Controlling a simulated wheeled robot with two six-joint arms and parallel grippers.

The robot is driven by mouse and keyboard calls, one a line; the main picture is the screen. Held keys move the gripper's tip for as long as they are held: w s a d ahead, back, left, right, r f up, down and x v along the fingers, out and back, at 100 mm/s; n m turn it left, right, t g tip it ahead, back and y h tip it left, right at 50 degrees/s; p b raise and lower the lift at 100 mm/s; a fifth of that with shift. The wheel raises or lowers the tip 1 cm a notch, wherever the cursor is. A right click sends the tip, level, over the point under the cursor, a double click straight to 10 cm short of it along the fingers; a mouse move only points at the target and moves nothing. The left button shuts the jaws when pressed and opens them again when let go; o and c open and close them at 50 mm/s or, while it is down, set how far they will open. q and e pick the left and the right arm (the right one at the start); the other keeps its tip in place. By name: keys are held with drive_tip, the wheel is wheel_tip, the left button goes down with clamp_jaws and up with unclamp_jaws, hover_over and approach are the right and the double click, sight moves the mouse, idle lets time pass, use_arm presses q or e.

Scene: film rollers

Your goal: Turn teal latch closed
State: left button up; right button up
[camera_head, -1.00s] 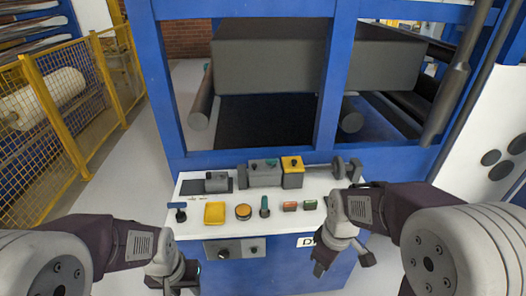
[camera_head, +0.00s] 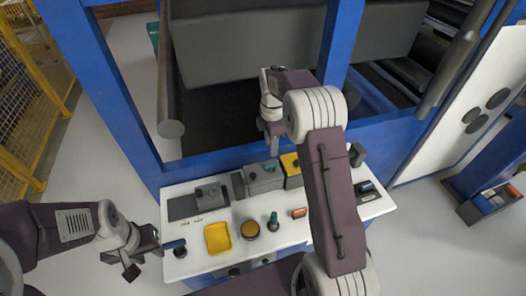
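A small teal latch (camera_head: 270,166) sits on top of a grey block (camera_head: 262,181) at the back of the white panel. A separate dark teal upright handle (camera_head: 273,218) stands nearer the front. My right gripper (camera_head: 271,148) points down just above and behind the grey block, close to the teal latch; contact cannot be told. Its fingers overlap in this view, so its opening is unclear. My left gripper (camera_head: 146,262) is off the panel's left edge, beside the blue T-shaped handle (camera_head: 175,244), with fingers apart and apparently empty.
The white panel (camera_head: 205,262) also carries a yellow tray (camera_head: 217,238), an orange round button (camera_head: 249,229) and a yellow block (camera_head: 291,166). Blue machine posts (camera_head: 340,50) stand behind it.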

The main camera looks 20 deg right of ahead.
sight(271, 164)
drive_tip(key=f, duration=0.7)
drive_tip(key=shift+s+f, duration=0.25)
drive_tip(key=shift+f, duration=0.15)
drive_tip(key=shift+s+f, duration=0.15)
drive_tip(key=shift+f, duration=0.35)
clamp_jaws()
